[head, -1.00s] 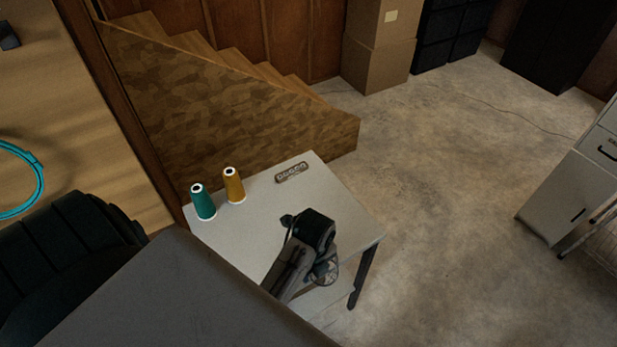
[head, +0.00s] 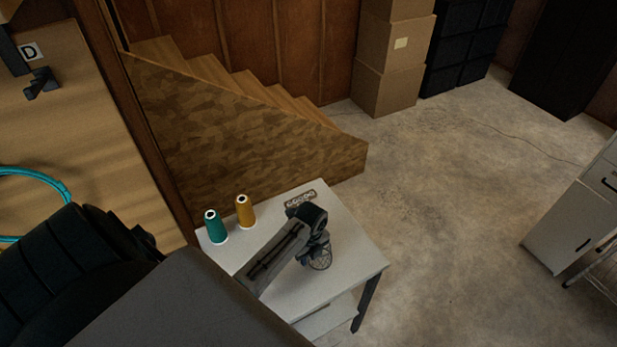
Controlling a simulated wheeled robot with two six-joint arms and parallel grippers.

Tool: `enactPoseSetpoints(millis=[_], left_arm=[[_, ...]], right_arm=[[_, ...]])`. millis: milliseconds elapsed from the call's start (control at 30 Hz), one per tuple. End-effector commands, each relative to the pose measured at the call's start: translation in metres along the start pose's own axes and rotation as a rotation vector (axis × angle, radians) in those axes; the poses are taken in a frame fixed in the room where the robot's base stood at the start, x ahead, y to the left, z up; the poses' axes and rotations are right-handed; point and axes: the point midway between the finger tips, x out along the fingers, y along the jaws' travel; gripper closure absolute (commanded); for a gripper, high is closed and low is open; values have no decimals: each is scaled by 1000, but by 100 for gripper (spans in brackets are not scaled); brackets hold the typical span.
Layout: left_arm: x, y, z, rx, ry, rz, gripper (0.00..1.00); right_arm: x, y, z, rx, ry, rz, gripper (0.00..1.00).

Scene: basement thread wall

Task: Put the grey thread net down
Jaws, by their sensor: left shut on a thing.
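My left gripper (head: 318,244) reaches over a small white-topped table (head: 347,249) and is shut on the grey thread net (head: 320,260). The net is a small dark mesh shape hanging below the gripper, in front of the tabletop. I cannot tell whether it touches the table. The wrist hides part of the gripper and the tabletop behind it. My right gripper is not in view.
A teal thread cone (head: 215,228) and an ochre thread cone (head: 245,211) stand at the table's back left. A grey strip (head: 300,197) lies at its back edge. Stairs (head: 240,135) rise behind. The table's right part is clear.

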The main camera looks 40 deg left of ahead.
Motion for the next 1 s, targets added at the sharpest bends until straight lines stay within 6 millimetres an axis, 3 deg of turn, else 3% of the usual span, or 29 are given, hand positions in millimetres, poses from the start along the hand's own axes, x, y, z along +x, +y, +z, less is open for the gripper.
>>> enactPoseSetpoints(millis=[400,433,533,833,1000], left_arm=[[8,0,0,1,0,0,99],[8,0,0,1,0,0,76],[8,0,0,1,-1,-1,56],[6,0,0,1,-1,-1,56],[-6,-1,0,1,-3,-3,56]], right_arm=[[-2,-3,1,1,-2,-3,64],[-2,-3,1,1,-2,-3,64],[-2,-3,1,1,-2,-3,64],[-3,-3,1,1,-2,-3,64],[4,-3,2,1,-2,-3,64]])
